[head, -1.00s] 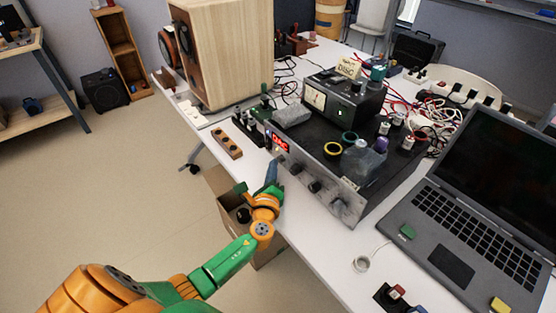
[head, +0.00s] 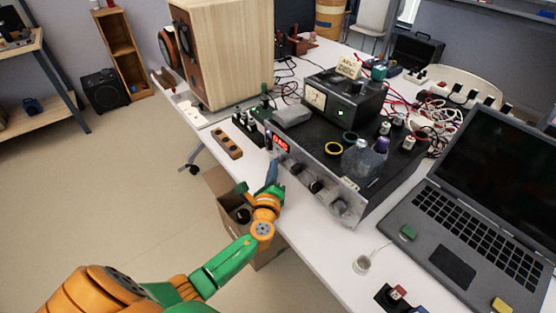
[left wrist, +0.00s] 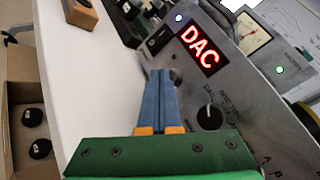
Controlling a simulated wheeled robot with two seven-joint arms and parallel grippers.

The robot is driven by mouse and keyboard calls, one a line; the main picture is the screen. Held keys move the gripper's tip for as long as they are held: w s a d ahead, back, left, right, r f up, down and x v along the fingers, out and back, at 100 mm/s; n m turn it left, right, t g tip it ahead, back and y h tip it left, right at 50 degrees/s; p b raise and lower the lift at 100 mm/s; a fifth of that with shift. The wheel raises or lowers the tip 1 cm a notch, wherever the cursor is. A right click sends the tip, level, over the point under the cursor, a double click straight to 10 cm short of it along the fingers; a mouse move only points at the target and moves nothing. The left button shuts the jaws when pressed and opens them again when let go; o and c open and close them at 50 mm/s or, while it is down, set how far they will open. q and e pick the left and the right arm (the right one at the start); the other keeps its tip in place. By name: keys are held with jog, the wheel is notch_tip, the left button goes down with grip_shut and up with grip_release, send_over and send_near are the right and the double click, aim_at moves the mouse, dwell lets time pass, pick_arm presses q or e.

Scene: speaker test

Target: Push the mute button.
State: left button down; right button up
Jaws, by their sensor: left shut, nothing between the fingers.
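The silver-fronted amplifier unit (head: 330,187) sits on the white table, its front panel facing my left arm. Its red display (head: 281,143) reads "DAC" in the left wrist view (left wrist: 200,48). My left gripper (head: 272,168) is shut and empty, in front of the panel's left part. In the left wrist view its blue fingers (left wrist: 161,74) lie together, their tips just below and left of the display. A small round grey part (left wrist: 174,74) shows partly behind the tips; I cannot tell whether they touch it. No label marks a mute button legibly. My right gripper is not in view.
A black knob (left wrist: 210,117) is right of the fingers. An open laptop (head: 458,215) is at right. A cardboard box (head: 222,190) stands below the table edge.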

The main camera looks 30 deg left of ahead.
pick_arm(q)
jog(key=s, duration=0.1)
jog(key=s+a, duration=0.1)
jog(key=s, duration=0.1)
jog(key=s+a+p, duration=0.1)
jog(key=s, duration=0.1)
jog(key=shift+s+a, duration=0.15)
jog(key=shift+s, duration=0.1)
dwell(0.3)
